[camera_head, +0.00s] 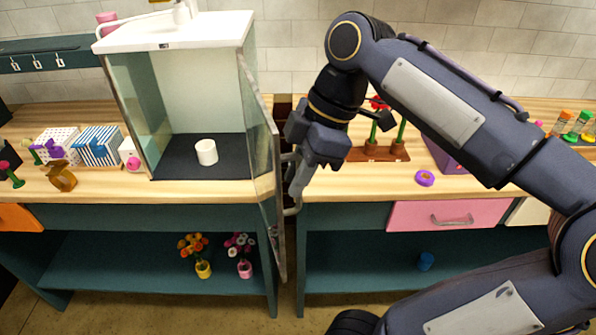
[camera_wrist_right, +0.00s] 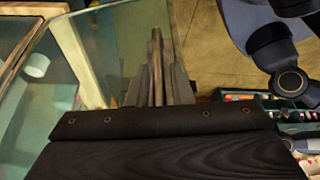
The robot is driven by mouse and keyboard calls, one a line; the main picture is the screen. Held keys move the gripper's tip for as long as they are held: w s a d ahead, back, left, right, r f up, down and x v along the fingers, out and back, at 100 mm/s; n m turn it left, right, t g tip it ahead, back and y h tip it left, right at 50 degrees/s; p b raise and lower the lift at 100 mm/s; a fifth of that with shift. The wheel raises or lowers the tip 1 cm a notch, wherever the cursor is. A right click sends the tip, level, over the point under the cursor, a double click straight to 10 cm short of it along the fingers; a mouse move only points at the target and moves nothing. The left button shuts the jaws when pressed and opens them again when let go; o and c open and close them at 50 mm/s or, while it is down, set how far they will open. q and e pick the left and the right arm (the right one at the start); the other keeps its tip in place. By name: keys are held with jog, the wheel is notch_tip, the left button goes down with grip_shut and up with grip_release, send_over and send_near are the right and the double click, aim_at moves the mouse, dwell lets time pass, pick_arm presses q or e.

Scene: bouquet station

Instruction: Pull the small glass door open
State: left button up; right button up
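The small glass cabinet (camera_head: 180,42) stands on the wooden counter with a white top and dark floor. Its glass door (camera_head: 262,160) is swung well out toward me, hinged at the cabinet's right side. The door's glass also shows in the right wrist view (camera_wrist_right: 92,50). My right gripper (camera_head: 296,185) is at the door's outer face, at its metal handle (camera_head: 291,211). In the wrist view, the fingers (camera_wrist_right: 158,88) are closed around the handle bar (camera_wrist_right: 156,50). The fingers partly hide the handle. My left gripper is in neither view.
A white cup (camera_head: 206,152) stands inside the cabinet. Striped and dotted boxes (camera_head: 97,146) are left of it. A flower rack (camera_head: 380,152) and purple ring (camera_head: 425,178) are on the right counter. Potted flowers (camera_head: 203,269) stand on the shelf below. A gap separates the two counters.

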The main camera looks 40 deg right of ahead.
jog(key=shift+r, duration=0.1)
jog(key=v, duration=0.7)
jog(key=shift+d+r+p, duration=0.15)
jog(key=shift+r+p, duration=0.1)
jog(key=shift+p, duration=0.1)
